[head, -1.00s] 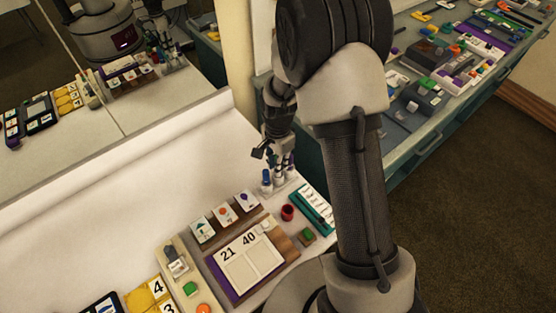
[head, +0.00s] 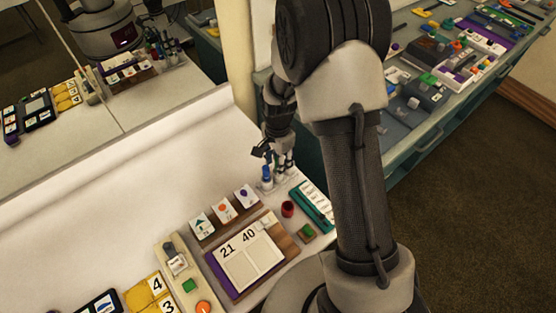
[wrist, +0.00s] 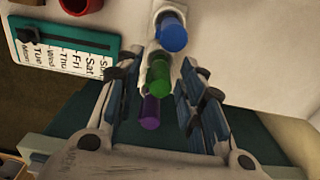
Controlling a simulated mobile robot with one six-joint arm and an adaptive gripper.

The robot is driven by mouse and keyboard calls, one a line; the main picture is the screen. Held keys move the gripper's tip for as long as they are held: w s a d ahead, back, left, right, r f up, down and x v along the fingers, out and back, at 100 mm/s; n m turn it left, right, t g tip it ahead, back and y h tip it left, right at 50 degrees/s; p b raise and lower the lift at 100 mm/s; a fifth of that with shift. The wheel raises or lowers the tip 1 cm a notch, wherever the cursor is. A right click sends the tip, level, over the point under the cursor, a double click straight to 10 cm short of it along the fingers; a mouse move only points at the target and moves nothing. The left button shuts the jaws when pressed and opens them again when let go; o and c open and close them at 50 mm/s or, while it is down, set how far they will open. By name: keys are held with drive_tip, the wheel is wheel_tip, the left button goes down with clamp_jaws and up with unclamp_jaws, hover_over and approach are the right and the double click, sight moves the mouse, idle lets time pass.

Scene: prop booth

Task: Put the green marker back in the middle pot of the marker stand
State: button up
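The green marker (wrist: 160,80) stands between the blue marker (wrist: 172,34) and the purple marker (wrist: 150,111), in line with them in the wrist view. All three are at the white marker stand (head: 267,187), at the far right end of the white counter. My gripper (wrist: 160,88) is open, with a finger on either side of the green marker and a visible gap to each. In the head view my gripper (head: 275,158) is over the stand, and the blue marker (head: 267,173) shows beside it. The pots are mostly hidden, so I cannot tell how deep the green marker sits.
A teal day-of-week board (wrist: 62,50) lies close to the stand, and a red pot (head: 288,208) is near it. A board with number cards (head: 250,262) and picture cards (head: 223,209) are in front.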

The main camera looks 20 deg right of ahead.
wheel_tip(320, 180, up, 12)
idle(0.7)
drive_tip(key=shift+r, duration=0.15)
